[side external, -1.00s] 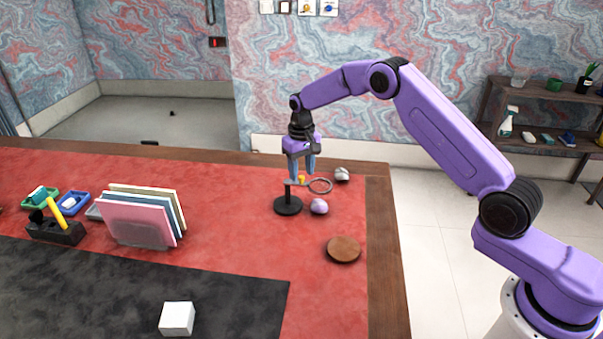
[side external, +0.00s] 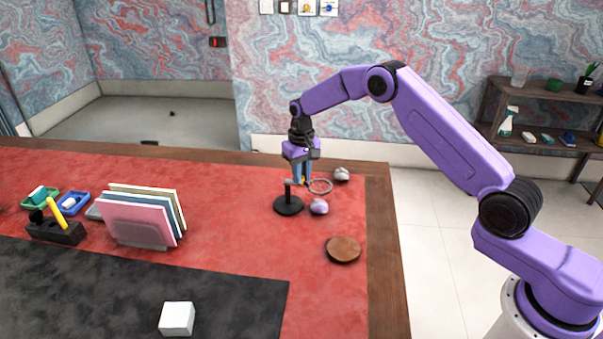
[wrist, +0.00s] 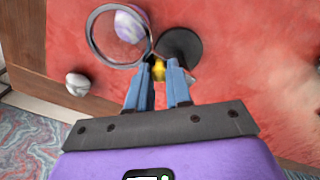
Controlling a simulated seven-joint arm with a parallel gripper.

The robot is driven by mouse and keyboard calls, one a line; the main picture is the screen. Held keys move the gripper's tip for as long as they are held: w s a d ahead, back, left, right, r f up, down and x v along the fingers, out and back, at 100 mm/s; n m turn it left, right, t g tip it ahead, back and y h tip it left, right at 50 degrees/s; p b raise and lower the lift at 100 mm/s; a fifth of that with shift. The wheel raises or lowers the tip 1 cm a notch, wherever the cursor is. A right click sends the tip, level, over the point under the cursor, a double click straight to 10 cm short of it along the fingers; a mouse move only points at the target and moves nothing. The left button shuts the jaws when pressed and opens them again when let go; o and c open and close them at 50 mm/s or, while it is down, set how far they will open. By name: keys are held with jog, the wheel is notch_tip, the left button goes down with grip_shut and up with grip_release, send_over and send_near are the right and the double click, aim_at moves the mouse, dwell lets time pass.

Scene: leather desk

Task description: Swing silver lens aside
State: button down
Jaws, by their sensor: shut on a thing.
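The silver lens (side external: 320,186) is a ring on a black stand with a round base (side external: 288,206). The ring reaches out to the right of the stand's post. In the wrist view the silver lens (wrist: 92,38) is at the upper left, over a purple-and-white ball, and the round black base (wrist: 190,45) is to its right. My gripper (side external: 300,181) is above the stand, pointing down. Its blue fingers are shut on the yellow knob (wrist: 159,70) beside the ring. The fingers partly hide the knob and the arm of the lens.
The purple-and-white ball (side external: 319,207) lies just in front of the ring. A grey stone-like object (side external: 342,174) is behind it, near the desk's edge. A brown round disc (side external: 343,249) lies nearer the front. A file rack (side external: 140,222) stands to the left, with clear red desktop between.

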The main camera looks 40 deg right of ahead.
jog(key=shift+a, duration=0.1)
jog(key=shift+s+a+m, duration=0.1)
jog(key=shift+a+m, duration=0.6)
jog(key=shift+m, duration=1.45)
jog(key=shift+s+a+m, duration=0.1)
jog(key=shift+a+m, duration=0.65)
jog(key=shift+m, duration=1.45)
jog(key=shift+s+a+m, duration=0.1)
jog(key=shift+a+m, duration=0.6)
jog(key=shift+m, duration=1.45)
jog(key=shift+w, duration=0.1)
jog(key=c, duration=1)
grip_release()
